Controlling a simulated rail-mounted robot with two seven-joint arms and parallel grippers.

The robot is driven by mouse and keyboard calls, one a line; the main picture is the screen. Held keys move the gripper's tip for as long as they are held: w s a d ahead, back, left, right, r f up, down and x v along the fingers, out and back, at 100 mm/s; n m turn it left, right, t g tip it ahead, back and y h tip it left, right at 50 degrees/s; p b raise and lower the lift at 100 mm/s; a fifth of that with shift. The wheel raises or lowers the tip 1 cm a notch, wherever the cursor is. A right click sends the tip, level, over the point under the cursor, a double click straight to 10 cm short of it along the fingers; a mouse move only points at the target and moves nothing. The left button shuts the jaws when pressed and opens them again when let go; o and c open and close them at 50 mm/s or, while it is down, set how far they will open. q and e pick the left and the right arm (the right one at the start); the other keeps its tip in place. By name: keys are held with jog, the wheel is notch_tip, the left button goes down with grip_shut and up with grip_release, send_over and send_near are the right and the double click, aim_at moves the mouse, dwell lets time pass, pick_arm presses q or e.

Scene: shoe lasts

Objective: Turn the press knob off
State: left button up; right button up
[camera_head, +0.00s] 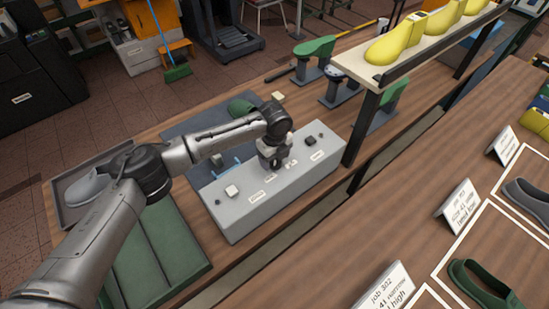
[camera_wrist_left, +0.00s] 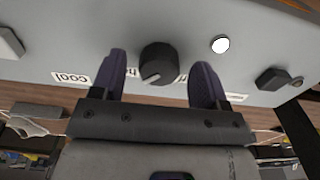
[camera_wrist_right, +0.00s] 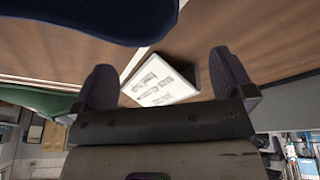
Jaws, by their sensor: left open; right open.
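The black round press knob (camera_wrist_left: 157,64) is on the grey control box (camera_head: 225,216), between the fingers of my left gripper in the left wrist view. Its pale pointer mark points down and left, roughly toward the "cool" label (camera_wrist_left: 70,78). Another label behind the knob is partly hidden. My left gripper (camera_head: 274,160) is open and straddles the knob, with a gap visible beside it; contact cannot be told. In the head view the gripper covers the knob. My right gripper (camera_wrist_right: 168,78) is open and empty, above a white printed card (camera_wrist_right: 160,82).
The box also bears a white button (camera_head: 232,191), a black switch (camera_head: 310,141) and a white round light (camera_wrist_left: 220,44). A shelf (camera_head: 345,68) with yellow lasts stands right of it. A grey tray (camera_head: 62,212) and green tray (camera_head: 195,245) lie left.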

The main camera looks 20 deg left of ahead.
pick_arm(q)
jog(key=shift+f, duration=0.4)
jog(key=shift+c, duration=0.4)
